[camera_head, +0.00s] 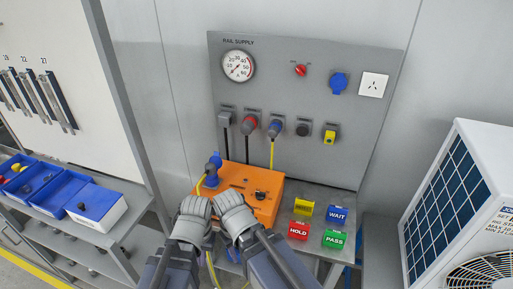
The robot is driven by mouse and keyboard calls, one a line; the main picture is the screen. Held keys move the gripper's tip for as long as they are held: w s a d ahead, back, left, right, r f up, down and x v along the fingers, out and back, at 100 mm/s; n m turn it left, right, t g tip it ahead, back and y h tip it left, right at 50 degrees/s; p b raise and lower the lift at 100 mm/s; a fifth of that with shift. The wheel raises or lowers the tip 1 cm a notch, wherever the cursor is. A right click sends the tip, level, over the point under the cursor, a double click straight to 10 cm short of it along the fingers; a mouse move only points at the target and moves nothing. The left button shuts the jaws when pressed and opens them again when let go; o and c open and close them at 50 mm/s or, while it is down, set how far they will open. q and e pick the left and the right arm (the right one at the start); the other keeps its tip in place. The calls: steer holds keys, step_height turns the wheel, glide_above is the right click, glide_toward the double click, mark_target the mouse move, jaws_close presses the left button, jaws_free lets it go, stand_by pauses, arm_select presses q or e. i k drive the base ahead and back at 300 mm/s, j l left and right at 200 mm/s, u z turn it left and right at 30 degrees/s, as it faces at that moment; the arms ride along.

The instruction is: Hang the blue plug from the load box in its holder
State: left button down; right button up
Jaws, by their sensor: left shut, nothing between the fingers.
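The orange load box (262,192) stands on the metal bench below the panel. A blue plug-like piece (215,160) with a yellow cable (200,186) stands upright at its left end, above a blue base (211,181). I cannot tell whether this base is the holder or a socket. My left gripper (195,204) is shut and empty in front of the box's left end. My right gripper (229,198) is close beside it, over the box's front edge; its fingertips are too small to judge. The grippers hide part of the box's front.
The grey panel (320,75) carries a gauge (238,66), a blue socket (338,84) and plugs with hanging cables, including another blue connector (275,128). Red (299,230), green (334,240), blue (337,215) and yellow (304,208) blocks sit at right. A white unit (463,205) stands far right.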

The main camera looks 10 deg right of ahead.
mark_target(210, 169)
steer(key=i+j+z, duration=0.2)
steer(key=z, duration=0.15)
steer(key=i+j+z, duration=0.1)
steer(key=j+z, duration=0.2)
steer(key=i+j+z, duration=0.1)
steer(key=j+z, duration=0.25)
steer(key=i, duration=0.15)
steer(key=j+u, duration=0.05)
